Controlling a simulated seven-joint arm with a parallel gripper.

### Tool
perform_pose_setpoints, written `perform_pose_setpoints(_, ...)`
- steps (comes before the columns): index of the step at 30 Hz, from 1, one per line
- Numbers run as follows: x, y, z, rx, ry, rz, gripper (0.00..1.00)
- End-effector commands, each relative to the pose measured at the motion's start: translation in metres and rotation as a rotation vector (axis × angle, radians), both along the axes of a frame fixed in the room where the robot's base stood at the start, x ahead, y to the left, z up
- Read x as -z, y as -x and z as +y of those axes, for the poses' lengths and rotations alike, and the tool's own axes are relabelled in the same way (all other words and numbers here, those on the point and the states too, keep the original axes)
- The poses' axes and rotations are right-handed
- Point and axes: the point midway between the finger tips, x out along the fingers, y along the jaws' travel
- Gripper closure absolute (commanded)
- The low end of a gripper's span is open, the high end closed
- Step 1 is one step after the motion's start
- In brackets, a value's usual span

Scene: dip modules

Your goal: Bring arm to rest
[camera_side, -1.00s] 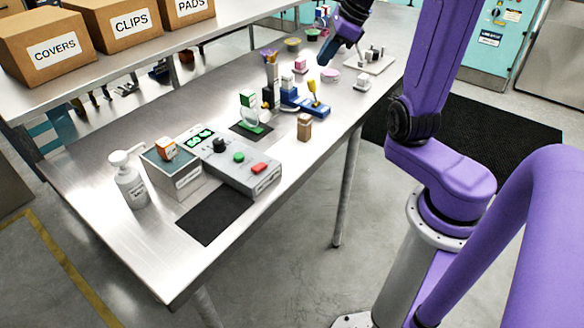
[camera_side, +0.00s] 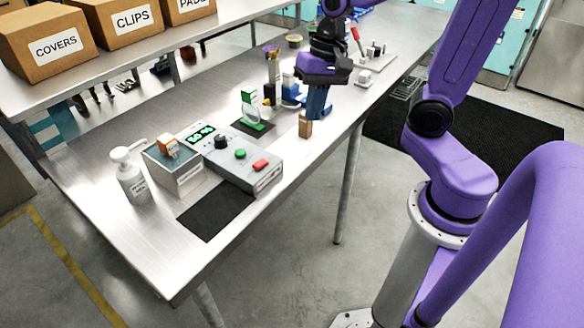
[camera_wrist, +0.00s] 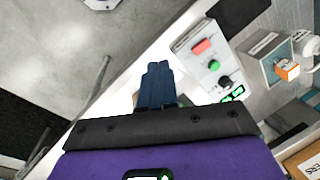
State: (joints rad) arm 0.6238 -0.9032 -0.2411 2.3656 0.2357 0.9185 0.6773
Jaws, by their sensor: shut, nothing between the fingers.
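My gripper (camera_side: 318,104) hangs over the right part of the steel table in the side view, its blue fingers pointing down. In the wrist view the fingers (camera_wrist: 157,72) are together with nothing between them. In the side view the fingertips appear just above or behind a small brown block (camera_side: 305,127); I cannot tell whether they touch. My gripper hides part of the items behind it.
A grey control box (camera_side: 232,165) with knob and buttons, a scale-like box (camera_side: 174,167), a pump bottle (camera_side: 130,177) and a green-framed stand (camera_side: 251,108) are on the table (camera_side: 120,238). A dark mat (camera_side: 215,211) at the front is bare. Cartons (camera_side: 47,44) stand on the shelf behind.

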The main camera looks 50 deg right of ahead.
Motion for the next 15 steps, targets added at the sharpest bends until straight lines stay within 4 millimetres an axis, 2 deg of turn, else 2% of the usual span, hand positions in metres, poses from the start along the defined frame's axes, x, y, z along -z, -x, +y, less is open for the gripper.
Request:
perform_pose_setpoints(6, 0.008, 0.038, 0.020, -0.424, 0.061, -0.035, 1.00)
perform_pose_setpoints(15, 0.017, 0.092, 0.033, -1.003, 0.131, -0.092, 1.00)
